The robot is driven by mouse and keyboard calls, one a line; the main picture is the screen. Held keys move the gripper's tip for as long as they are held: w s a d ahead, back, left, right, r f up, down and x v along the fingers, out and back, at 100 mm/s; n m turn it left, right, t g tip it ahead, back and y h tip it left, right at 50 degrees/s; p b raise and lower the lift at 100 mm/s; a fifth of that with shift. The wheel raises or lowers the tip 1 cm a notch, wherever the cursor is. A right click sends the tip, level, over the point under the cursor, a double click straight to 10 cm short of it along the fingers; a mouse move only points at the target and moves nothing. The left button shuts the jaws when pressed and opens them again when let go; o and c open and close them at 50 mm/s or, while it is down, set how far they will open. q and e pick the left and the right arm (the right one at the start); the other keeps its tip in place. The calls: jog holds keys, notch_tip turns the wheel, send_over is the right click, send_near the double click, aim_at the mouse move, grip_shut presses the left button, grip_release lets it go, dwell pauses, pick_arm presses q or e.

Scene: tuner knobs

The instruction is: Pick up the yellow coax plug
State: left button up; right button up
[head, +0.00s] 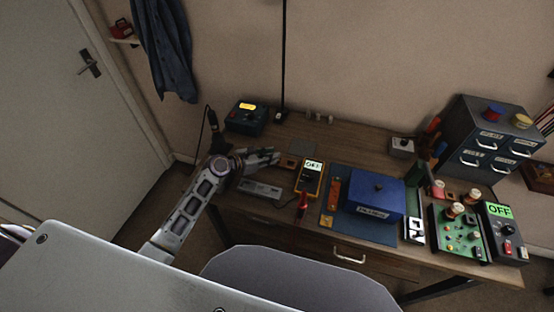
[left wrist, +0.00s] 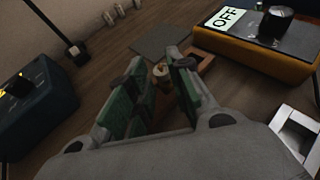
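A small pale, brass-toned round piece (left wrist: 161,71), which looks like the coax plug, shows between the fingertips of my left gripper in the left wrist view. Its yellow colour is hard to confirm, and its lower part is unclear. My left gripper (left wrist: 163,75) is open, its green-padded fingers on either side of the piece with a visible gap. In the head view my left gripper (head: 273,158) is low over the left part of the desk, and I cannot make out the plug there. My right gripper is not in view.
A brown wooden holder (head: 288,162) is just right of my left gripper. A yellow meter (head: 310,178) reading OFF stands beyond it. A dark blue box (head: 246,118) with a lit display is at the back left. A blue case (head: 377,196) sits on a mat further right.

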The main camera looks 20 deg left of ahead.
pick_arm(q)
jog(key=shift+x, duration=1.85)
grip_shut()
